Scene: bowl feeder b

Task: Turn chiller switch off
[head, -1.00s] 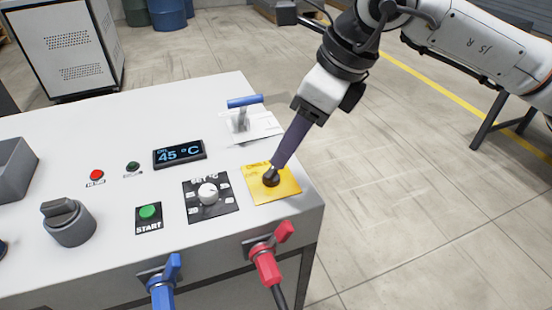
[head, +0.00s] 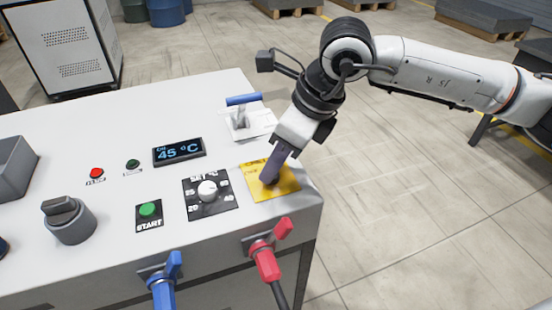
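The yellow plate (head: 286,187) lies at the right front corner of the white panel top, with partly covered dark lettering along its far edge. The dark fingers of my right gripper (head: 268,181) come down onto the middle of this plate. They cover the dark switch there, so its position is hidden. The fingers overlap in this view, and I cannot tell whether they are apart or closed on the switch. My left gripper is not in view.
Left of the plate are a white dial (head: 208,191), a green START button (head: 148,210) and a display (head: 180,152) reading 45 °C. A blue-handled lever (head: 243,101) stands behind the plate.

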